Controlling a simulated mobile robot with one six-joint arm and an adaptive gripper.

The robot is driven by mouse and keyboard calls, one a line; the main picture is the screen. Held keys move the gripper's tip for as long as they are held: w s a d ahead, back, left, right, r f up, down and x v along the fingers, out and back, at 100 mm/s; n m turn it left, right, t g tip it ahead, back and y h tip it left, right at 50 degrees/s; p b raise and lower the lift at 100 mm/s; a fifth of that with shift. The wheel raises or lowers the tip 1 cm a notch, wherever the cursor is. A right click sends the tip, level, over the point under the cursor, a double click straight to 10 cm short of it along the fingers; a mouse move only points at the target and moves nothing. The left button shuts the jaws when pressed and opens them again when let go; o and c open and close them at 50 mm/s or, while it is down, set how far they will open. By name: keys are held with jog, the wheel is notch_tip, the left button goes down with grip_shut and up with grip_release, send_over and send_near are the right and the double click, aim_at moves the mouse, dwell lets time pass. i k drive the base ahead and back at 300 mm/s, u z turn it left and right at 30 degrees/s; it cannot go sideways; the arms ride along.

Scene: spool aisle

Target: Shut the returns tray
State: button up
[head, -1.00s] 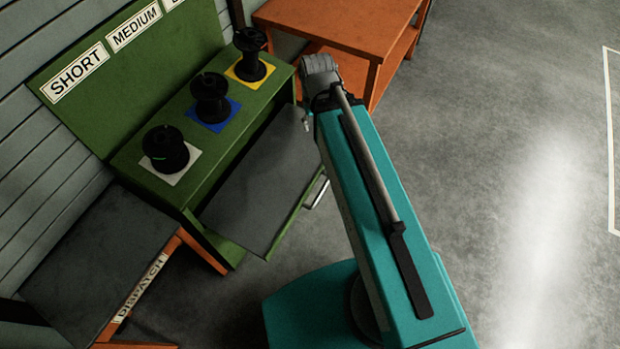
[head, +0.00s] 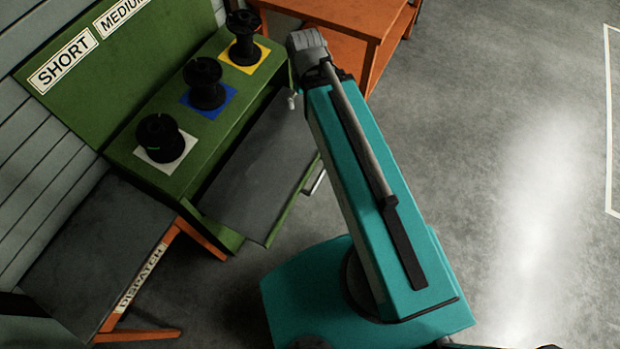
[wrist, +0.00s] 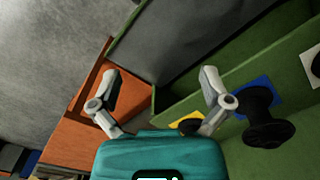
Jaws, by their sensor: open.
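The returns tray (head: 252,165) is a wide dark-grey drawer with a green front edge, standing pulled out from under the top of the green bench (head: 165,180). Its pale bar handle (head: 317,183) shows on the front, partly behind my arm. In the wrist view the tray's dark floor (wrist: 180,35) and green side lie beyond the fingers. My gripper (wrist: 158,72) is open, fingers wide apart with nothing between them. In the head view it is mostly hidden behind my arm; one fingertip shows by the tray's far end. I cannot tell whether it touches the tray.
Black spools stand on white, blue (head: 228,92) and yellow (head: 262,57) squares on the bench top, under signs reading SHORT and MEDIUM. An orange table (head: 340,20) stands close beyond the gripper. A dark-topped DISPATCH table (head: 90,240) is at the left. The floor at right is clear.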

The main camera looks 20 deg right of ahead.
aim_at(253, 195)
jog(key=u, duration=0.05)
jog(key=k, duration=1.05)
jog(key=z, duration=0.25)
